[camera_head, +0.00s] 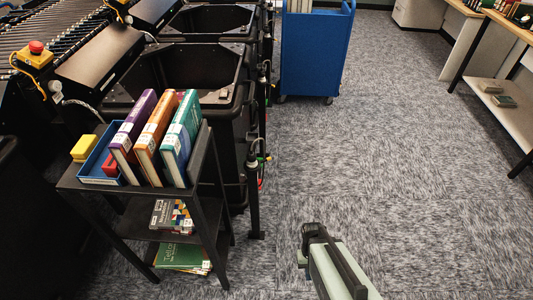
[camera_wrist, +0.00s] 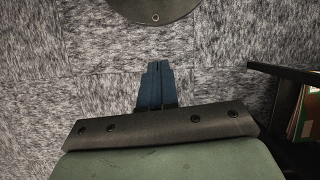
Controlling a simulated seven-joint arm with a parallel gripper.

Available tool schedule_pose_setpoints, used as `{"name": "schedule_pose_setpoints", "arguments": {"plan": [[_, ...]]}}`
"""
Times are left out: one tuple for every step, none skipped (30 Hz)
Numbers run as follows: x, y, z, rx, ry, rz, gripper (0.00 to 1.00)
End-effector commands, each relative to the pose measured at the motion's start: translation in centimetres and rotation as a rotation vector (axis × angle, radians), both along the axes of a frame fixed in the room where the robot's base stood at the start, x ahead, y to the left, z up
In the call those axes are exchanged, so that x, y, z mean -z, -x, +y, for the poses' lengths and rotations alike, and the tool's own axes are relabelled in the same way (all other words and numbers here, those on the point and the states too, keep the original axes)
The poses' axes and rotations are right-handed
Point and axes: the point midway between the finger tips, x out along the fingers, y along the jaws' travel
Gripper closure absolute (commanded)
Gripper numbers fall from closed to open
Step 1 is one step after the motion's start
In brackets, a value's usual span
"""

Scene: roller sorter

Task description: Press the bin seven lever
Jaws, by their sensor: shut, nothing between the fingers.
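Black bins stand in a row at the upper left, the nearest large one (camera_head: 239,98) just behind the small cart. No number is readable, so I cannot tell which is bin seven. A dark upright post (camera_head: 253,195) with small coloured parts (camera_head: 262,158) stands at that bin's right side; I cannot tell whether these include the lever. My gripper (camera_head: 303,257) is low over the carpet, right of the post and apart from it. In the wrist view its fingers (camera_wrist: 155,82) are together and empty, above bare carpet.
A small black cart (camera_head: 207,222) holds upright books (camera_head: 152,135) and a blue tray (camera_head: 93,166) left of my gripper. A blue cart (camera_head: 318,55) stands at the back. Desks (camera_head: 505,105) line the right. The carpet between is clear.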

Motion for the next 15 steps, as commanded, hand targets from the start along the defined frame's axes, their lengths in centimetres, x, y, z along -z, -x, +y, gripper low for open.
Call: {"name": "schedule_pose_setpoints", "arguments": {"plan": [[-0.5,-1.5,0.4,-0.009,-0.003,-0.023,1.0],[-0.8,-2.2,0.7,-0.012,-0.004,-0.035,1.0],[-1.2,-3.2,0.9,-0.017,-0.006,-0.051,1.0],[-1.5,-4.0,1.2,-0.021,-0.007,-0.063,1.0],[-1.8,-4.7,1.4,-0.024,-0.009,-0.073,1.0],[-2.2,-5.7,1.7,-0.03,-0.01,-0.09,1.0],[-2.6,-6.4,2.0,-0.034,-0.012,-0.101,1.0],[-2.9,-7.1,2.2,-0.038,-0.015,-0.113,1.0],[-3.4,-8.1,2.6,-0.042,-0.017,-0.129,1.0],[-3.7,-8.8,2.8,-0.046,-0.019,-0.14,1.0],[-4.2,-9.5,3.1,-0.049,-0.021,-0.153,1.0],[-4.6,-10.5,3.4,-0.052,-0.024,-0.167,1.0],[-5.1,-11.2,3.7,-0.056,-0.026,-0.179,1.0],[-5.5,-11.9,4.0,-0.059,-0.028,-0.191,1.0],[-6.0,-12.9,4.4,-0.064,-0.032,-0.207,1.0]]}}
